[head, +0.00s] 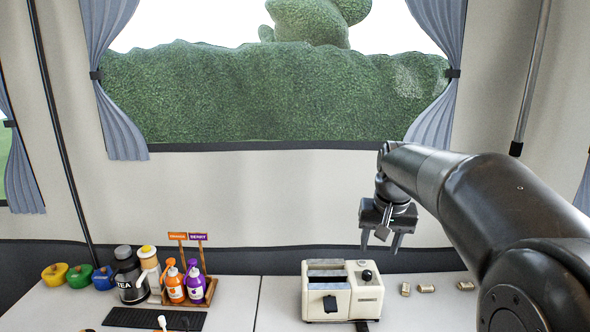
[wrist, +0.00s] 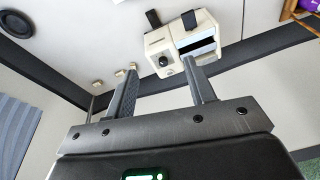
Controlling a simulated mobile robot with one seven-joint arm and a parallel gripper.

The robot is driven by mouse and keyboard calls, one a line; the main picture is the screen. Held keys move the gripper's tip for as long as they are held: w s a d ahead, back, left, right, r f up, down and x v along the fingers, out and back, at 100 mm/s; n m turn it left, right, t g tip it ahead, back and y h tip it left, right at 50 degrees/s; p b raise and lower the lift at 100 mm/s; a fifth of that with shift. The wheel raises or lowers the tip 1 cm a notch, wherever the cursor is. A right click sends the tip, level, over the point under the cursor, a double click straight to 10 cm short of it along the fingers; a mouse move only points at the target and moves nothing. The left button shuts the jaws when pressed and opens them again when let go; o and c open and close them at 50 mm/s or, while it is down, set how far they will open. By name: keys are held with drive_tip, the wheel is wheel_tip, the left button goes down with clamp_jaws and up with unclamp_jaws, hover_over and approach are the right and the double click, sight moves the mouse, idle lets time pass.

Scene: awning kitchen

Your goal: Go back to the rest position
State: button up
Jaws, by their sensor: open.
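My gripper (head: 380,240) hangs above the back of the counter, to the right of and higher than the cream toaster, with its fingers pointing down. In the wrist view my gripper (wrist: 160,88) shows two grey fingers spread apart with nothing between them. My dark arm reaches in from the right side of the head view.
The toaster (head: 342,292) stands on the white counter (head: 272,300); it also shows in the wrist view (wrist: 178,42). Several small pieces (head: 426,288) lie right of it. An orange bottle (head: 175,284), a purple bottle (head: 195,285) and a tea jar (head: 130,278) stand left.

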drive_tip(key=s+a+f+n+t, duration=0.1)
drive_tip(key=s+f, duration=0.1)
drive_tip(key=s, duration=1)
drive_tip(key=s+a+f+t, duration=0.2)
drive_tip(key=s+f, duration=0.1)
drive_tip(key=s, duration=1)
drive_tip(key=shift+a+f+n, duration=0.2)
drive_tip(key=shift+a+n, duration=0.1)
drive_tip(key=shift+n, duration=0.1)
drive_tip(key=shift+s, duration=0.1)
idle(0.8)
